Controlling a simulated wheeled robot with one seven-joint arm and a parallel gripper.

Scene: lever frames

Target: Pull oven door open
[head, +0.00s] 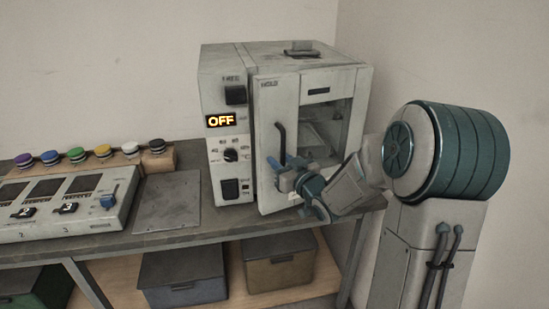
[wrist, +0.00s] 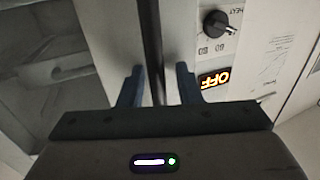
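The oven (head: 225,125) is a pale box at the back of the bench, with a display reading OFF. Its door (head: 310,95) has a window and a black vertical handle (head: 280,142) near its left edge; the door looks shut. My gripper (head: 285,168) is at the lower part of the handle. In the wrist view, the handle (wrist: 151,40) runs between the two blue fingers of my gripper (wrist: 158,85). The fingers are apart, with gaps showing on both sides of the handle. The handle's lower end is hidden behind my gripper.
The knob (head: 231,155) and switches sit on the oven's front, left of the door. A grey plate (head: 168,200) and a control panel (head: 60,215) with several coloured knobs behind it lie to the left. Bins (head: 185,275) stand on the shelf below.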

